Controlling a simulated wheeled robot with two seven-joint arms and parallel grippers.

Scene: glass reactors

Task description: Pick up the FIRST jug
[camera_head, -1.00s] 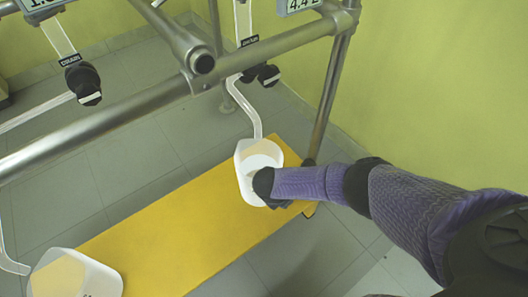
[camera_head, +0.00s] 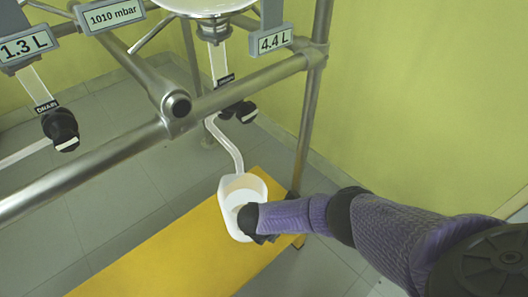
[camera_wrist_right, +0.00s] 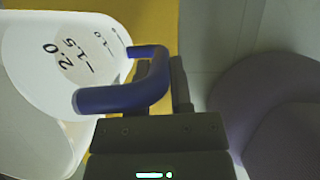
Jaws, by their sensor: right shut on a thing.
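A white jug (camera_head: 228,187) stands at the right end of the yellow platform, below a bent drain tube (camera_head: 226,145). I cannot tell whether it rests on the platform or is slightly raised. My right gripper (camera_head: 258,237) is at its near side and hides part of it. In the right wrist view the jug (camera_wrist_right: 35,95) shows volume marks, with 2.0 and 1.5 readable, and a blue handle (camera_wrist_right: 125,97). My right gripper (camera_wrist_right: 168,90) is shut on this handle. My left gripper is out of view.
The yellow platform (camera_head: 165,260) runs to the lower left. A metal frame (camera_head: 100,170) with a post (camera_head: 312,95) stands around the jug. Drain valves (camera_head: 240,112) hang above it, under a 4.4 L display (camera_head: 274,41). A green wall is on the right.

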